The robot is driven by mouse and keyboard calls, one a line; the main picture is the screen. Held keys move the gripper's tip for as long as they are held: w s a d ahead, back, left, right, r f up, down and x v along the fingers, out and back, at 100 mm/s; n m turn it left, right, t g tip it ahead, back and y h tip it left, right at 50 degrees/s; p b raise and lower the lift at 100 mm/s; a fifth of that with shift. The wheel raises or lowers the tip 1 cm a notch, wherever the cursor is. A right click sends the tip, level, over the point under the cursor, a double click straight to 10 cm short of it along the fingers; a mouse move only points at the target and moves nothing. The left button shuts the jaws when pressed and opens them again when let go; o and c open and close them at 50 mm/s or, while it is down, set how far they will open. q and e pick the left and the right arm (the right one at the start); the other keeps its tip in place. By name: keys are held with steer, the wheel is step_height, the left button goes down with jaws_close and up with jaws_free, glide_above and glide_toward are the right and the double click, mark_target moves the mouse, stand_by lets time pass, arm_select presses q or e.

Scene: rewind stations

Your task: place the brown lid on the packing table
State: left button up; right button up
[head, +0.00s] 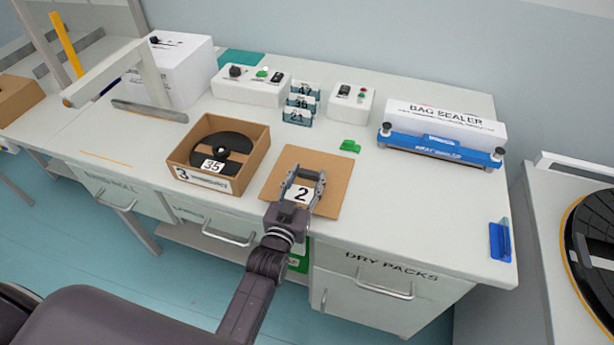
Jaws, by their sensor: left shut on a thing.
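The brown lid (332,172) is a flat square of cardboard with a white label "2" near its front. It is at the front middle of the packing table (420,205), right of the open cardboard box. My left gripper (304,184) reaches in from the front with its fingers over the lid's front part, shut on the lid. The fingers hide part of the lid. I cannot tell whether the lid touches the tabletop or is just above it. My right gripper is out of view.
A green piece (350,146) lies behind the lid. The bag sealer (440,142) stands at the back right, a blue holder (500,240) at the right edge. The tabletop right of the lid is clear.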

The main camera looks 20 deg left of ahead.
arm_select(q)
steer(key=shift+f, duration=0.1)
steer(key=o, duration=0.7)
steer(key=shift+f, duration=0.1)
steer(key=shift+c, duration=0.2)
steer(key=o, duration=0.5)
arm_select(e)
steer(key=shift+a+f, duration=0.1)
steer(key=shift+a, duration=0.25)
arm_select(q)
steer(key=shift+r, duration=0.3)
steer(key=s, duration=0.5)
steer(key=s+b, duration=0.1)
steer(key=s, duration=0.4)
steer(key=shift+s+a+r, duration=0.1)
steer(key=shift+s+a, duration=0.1)
steer(key=shift+s, duration=0.15)
steer(key=shift+s+r, duration=0.1)
steer(key=shift+s, duration=0.55)
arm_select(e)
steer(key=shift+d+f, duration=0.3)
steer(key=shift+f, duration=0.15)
